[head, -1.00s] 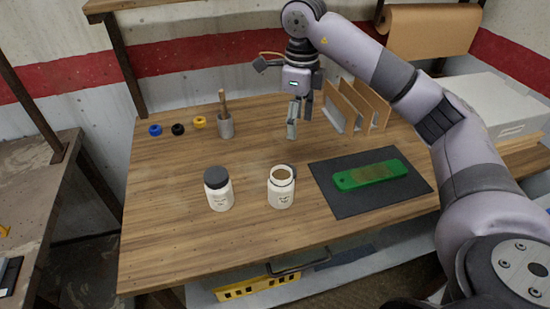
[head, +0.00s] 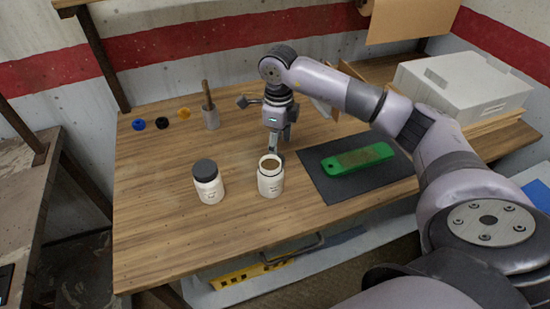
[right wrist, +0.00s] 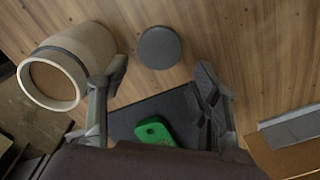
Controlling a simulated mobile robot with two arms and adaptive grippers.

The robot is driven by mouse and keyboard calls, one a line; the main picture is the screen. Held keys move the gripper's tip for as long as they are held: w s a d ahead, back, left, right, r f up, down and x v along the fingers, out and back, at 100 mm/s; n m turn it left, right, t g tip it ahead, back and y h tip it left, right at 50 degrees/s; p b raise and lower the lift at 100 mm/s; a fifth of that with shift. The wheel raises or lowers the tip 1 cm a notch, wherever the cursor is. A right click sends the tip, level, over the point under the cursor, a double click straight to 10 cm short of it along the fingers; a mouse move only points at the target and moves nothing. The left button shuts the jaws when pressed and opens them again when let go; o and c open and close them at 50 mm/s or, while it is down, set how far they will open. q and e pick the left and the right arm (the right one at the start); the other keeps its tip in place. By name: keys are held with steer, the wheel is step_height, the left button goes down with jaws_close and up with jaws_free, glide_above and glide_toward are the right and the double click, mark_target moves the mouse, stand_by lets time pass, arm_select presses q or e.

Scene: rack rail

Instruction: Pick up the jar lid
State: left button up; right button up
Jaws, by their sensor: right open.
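The jar lid (right wrist: 159,47) is a dark grey disc lying flat on the wooden table in the right wrist view. In the head view it is mostly hidden behind the open white jar (head: 271,180) and my right gripper (head: 274,146). My right gripper points down just behind that jar. In the right wrist view its fingers (right wrist: 162,70) are apart and empty, with the lid between and beyond their tips. The left-hand finger there is very close to the open jar (right wrist: 72,62); I cannot tell whether they touch. My left gripper is not in view.
A second white jar (head: 209,187) with a dark lid stands to the left. A green part (head: 357,159) lies on a dark mat (head: 322,190) at right. The table's left front is clear.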

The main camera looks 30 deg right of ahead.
steer(key=f, duration=0.1)
steer(key=f+p, duration=0.1)
steer(key=f, duration=0.2)
steer(key=shift+w+a, duration=0.15)
steer(key=shift+a, duration=0.15)
steer(key=shift+f, duration=0.3)
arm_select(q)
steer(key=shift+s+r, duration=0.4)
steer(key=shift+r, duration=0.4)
arm_select(e)
steer(key=shift+f, duration=0.2)
steer(key=shift+c, duration=0.3)
steer(key=c, duration=0.5)
steer(key=shift+r, duration=0.15)
